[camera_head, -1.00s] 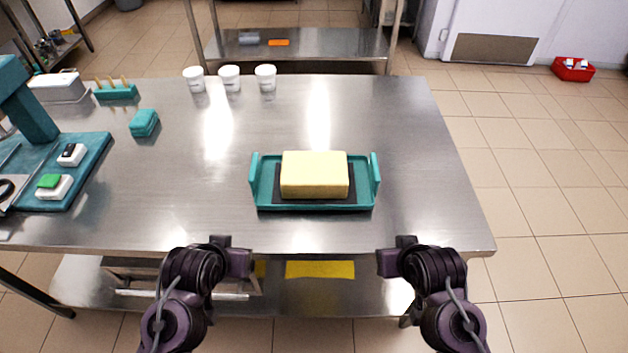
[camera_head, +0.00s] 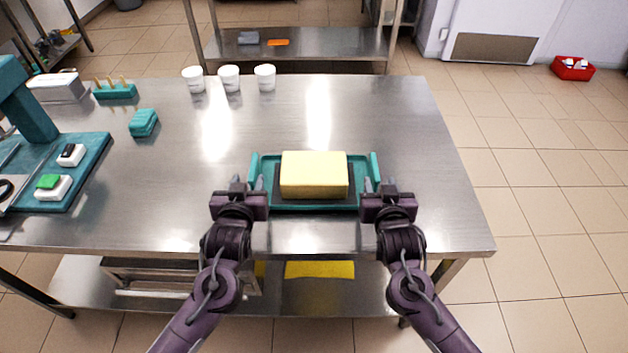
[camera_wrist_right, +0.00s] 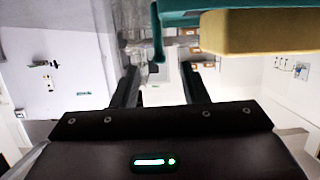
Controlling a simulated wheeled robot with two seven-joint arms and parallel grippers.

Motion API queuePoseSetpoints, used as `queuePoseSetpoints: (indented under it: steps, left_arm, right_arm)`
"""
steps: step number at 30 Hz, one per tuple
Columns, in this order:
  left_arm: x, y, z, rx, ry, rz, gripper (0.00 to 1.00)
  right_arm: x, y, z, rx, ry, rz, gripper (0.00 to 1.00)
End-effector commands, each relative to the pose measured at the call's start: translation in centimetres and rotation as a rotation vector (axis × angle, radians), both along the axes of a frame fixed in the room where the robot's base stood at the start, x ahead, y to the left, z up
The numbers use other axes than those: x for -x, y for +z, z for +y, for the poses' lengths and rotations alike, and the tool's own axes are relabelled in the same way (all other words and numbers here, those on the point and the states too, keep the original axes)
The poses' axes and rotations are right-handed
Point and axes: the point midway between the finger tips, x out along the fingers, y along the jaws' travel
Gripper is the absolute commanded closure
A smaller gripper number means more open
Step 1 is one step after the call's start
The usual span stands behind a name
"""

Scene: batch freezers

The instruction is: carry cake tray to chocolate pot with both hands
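A teal cake tray (camera_head: 312,208) sits on the steel table with a yellow block cake (camera_head: 314,176) on it. It has an upright handle at each end, the left handle (camera_head: 253,167) and the right handle (camera_head: 376,165). My left gripper (camera_head: 248,184) is open at the tray's left end, its fingers close to the left handle. My right gripper (camera_head: 379,184) is open at the right end. In the right wrist view, the right handle (camera_wrist_right: 157,38) shows above, between the lines of my spread fingers (camera_wrist_right: 160,88). I cannot identify a chocolate pot.
White cups (camera_head: 229,78) stand at the table's back edge. A teal machine (camera_head: 28,105) and its base fill the left side, near a teal block (camera_head: 143,122) and a teal rack (camera_head: 115,91). The table (camera_head: 390,110) behind the tray is clear.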

Motion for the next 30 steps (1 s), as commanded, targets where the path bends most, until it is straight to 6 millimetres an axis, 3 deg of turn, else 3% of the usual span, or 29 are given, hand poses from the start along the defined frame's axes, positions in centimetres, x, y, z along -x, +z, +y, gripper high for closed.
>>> queuePoseSetpoints:
  steps: [5,18,30]
  left_arm:
    - [-1.2,-0.3,0.0,0.000,0.000,0.000,0.60]
    - [-6.9,-2.1,0.0,0.000,0.000,0.000,0.60]
    - [-7.4,-2.3,0.0,0.000,-0.001,0.002,0.60]
  right_arm:
    - [-1.2,-0.3,0.0,0.001,-0.002,-0.001,0.60]
    - [-6.9,-2.1,0.0,0.000,0.000,0.001,0.60]
    - [-7.4,-2.3,0.0,0.000,0.000,0.002,0.60]
